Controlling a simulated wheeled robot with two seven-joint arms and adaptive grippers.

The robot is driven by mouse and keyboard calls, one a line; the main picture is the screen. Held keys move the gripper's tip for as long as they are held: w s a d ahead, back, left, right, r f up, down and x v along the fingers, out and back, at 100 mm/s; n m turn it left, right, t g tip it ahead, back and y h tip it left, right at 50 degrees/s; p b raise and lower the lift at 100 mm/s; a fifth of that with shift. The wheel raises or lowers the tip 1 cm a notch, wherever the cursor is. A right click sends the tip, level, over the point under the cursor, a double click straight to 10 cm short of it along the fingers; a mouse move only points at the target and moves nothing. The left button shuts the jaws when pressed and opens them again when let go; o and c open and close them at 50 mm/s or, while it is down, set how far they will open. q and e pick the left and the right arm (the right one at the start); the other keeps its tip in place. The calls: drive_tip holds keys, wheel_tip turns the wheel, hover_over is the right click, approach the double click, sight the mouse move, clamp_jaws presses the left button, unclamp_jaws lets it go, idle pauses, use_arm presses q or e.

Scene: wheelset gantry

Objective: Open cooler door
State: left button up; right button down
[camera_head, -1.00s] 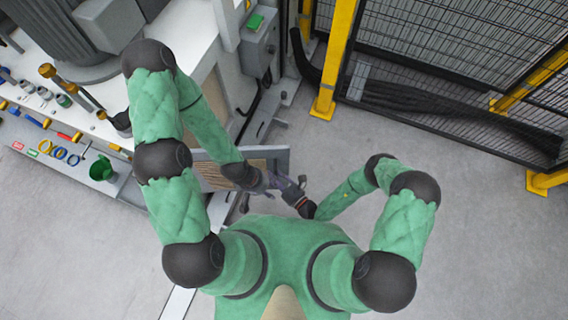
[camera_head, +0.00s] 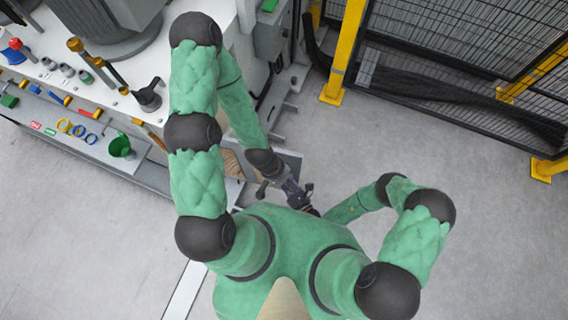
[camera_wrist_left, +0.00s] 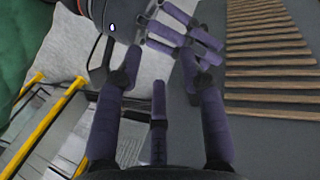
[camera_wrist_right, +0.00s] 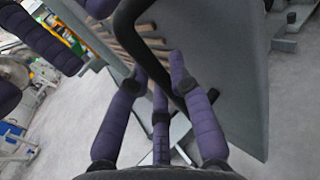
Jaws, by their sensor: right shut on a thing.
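The cooler door is a grey panel; in the right wrist view its broad grey face (camera_wrist_right: 222,70) stands at the right, with brownish slats (camera_wrist_right: 130,42) behind the fingers. A bent black handle (camera_wrist_right: 143,52) runs between the fingers of my right gripper (camera_wrist_right: 155,75), which is shut on it. My left gripper (camera_wrist_left: 158,65) is spread open beside the grey slatted panel (camera_wrist_left: 265,148), with the right gripper's fingers just beyond its tips. In the head view my left gripper (camera_head: 292,192) is in front of my chest. My right gripper is largely hidden there.
A white machine bench with tools and a green cup (camera_head: 121,146) stands at the left. A yellow post (camera_head: 345,50) and black mesh fence (camera_head: 460,75) stand at the back right. The grey floor (camera_head: 400,140) between fence and body is clear.

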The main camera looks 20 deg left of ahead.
drive_tip(key=c, duration=1.1)
unclamp_jaws()
drive_tip(key=shift+s+a, duration=0.15)
drive_tip(key=shift+s, duration=0.05)
drive_tip(key=shift+w, duration=0.1)
drive_tip(key=v, duration=1.2)
